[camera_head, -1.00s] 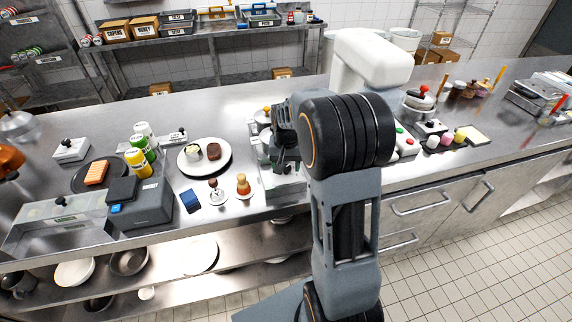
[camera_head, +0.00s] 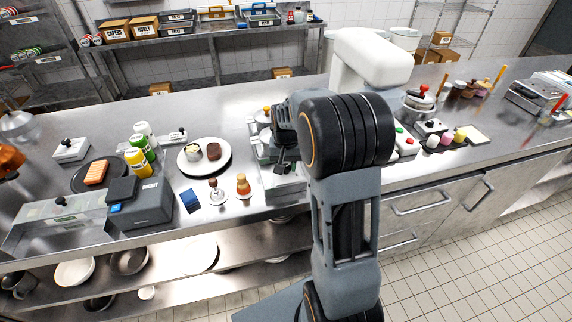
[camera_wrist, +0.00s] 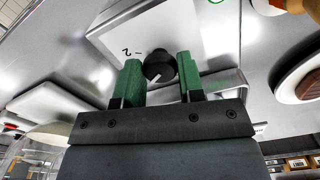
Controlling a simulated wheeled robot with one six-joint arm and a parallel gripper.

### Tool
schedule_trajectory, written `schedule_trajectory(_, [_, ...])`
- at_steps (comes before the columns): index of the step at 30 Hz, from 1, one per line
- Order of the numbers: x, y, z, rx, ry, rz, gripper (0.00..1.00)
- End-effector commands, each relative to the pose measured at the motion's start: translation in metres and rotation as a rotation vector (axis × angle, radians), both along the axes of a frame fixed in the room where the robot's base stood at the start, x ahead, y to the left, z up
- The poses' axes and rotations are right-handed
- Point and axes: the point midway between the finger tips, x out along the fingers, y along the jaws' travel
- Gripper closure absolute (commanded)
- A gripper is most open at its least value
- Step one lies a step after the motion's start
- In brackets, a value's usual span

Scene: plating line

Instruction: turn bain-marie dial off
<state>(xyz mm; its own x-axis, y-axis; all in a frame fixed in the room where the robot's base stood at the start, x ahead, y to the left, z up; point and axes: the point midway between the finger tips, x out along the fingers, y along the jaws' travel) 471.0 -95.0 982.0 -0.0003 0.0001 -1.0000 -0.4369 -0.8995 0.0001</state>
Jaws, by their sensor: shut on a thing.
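The bain-marie dial (camera_wrist: 159,66) is a black round knob with a white pointer line, on a pale panel (camera_wrist: 120,38) marked with a "2" in the wrist view. My gripper (camera_wrist: 160,78) has its two green fingers on either side of the knob and is shut on it. The pointer line slants down and left in that picture. In the head view my gripper (camera_head: 283,160) is at the front of the bain-marie (camera_head: 285,187), and my arm hides the dial and much of the unit.
The counter front edge lies just below.

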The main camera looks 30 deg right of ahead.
Motion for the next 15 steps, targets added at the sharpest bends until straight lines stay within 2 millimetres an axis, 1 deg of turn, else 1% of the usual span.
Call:
schedule_trajectory(7, [0.0004, 0.0003, 0.0003, 0.000, -0.001, 0.103, 0.88])
schedule_trajectory(15, [0.0005, 0.0003, 0.0004, 0.001, -0.001, 0.341, 0.88])
